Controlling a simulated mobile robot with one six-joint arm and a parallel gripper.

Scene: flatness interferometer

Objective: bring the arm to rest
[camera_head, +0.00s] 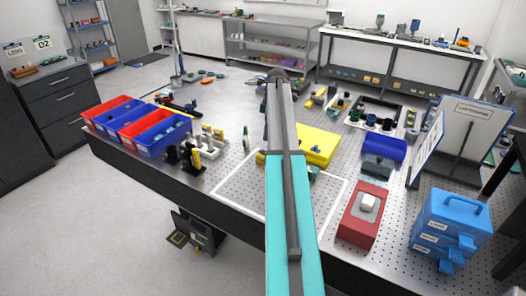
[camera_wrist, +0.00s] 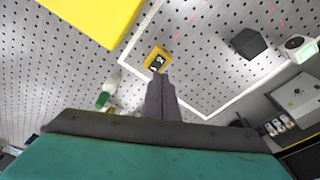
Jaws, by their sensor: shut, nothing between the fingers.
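My arm, teal and grey, reaches over the perforated metal table (camera_head: 225,165) in the middle of the head view. My gripper is not clearly visible there, as the arm hides what lies behind it. In the wrist view my gripper (camera_wrist: 159,78) shows as narrow grey fingers, shut with nothing between them. The fingertips appear just below a small yellow block (camera_wrist: 157,51) with a dark mark in its middle. I cannot tell how far apart they are in height.
A yellow plate (camera_head: 317,146) lies right of the arm. Red and blue bins (camera_head: 160,139) stand on the left. A red box (camera_head: 362,222), a blue drawer case (camera_head: 447,226) and a white panel (camera_head: 468,133) stand on the right. A white outline (camera_head: 228,206) marks the front.

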